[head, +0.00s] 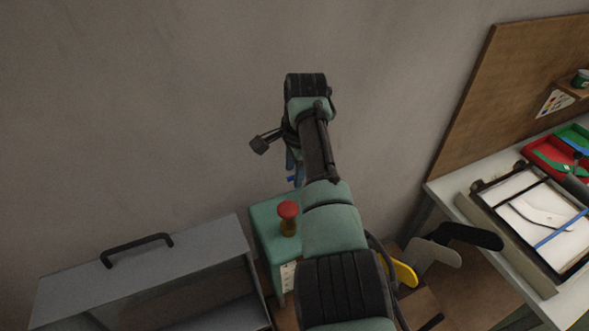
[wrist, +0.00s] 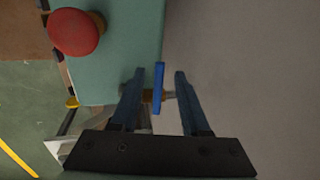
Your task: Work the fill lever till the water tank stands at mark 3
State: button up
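My gripper (head: 293,165) points down at the far edge of a teal box (head: 262,222), partly hidden behind my arm. In the wrist view its two dark blue fingers (wrist: 159,75) are open. A thin bright blue bar (wrist: 158,95) on a brownish stem stands between them, with gaps visible on both sides. The bar's blue end also shows in the head view (head: 292,179). I cannot tell for sure whether it is the fill lever. A red round knob (head: 288,210) stands on top of the box, and also shows in the wrist view (wrist: 76,32). No water level can be read.
A grey case with a black handle (head: 137,248) stands at the left. Yellow (head: 404,272), grey (head: 436,256) and black (head: 470,236) foot-shaped boards stand at the right. A white table (head: 450,205) with a framed panel and red and green trays is farther right. The wall is close behind.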

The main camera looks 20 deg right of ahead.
jog(key=shift+a, duration=0.2)
notch_tip(320, 180, up, 13)
jog(key=s+b, duration=0.2)
jog(key=b, duration=0.2)
jog(key=shift+s+d, duration=0.2)
jog(key=shift+s, duration=0.1)
jog(key=shift+f, duration=0.15)
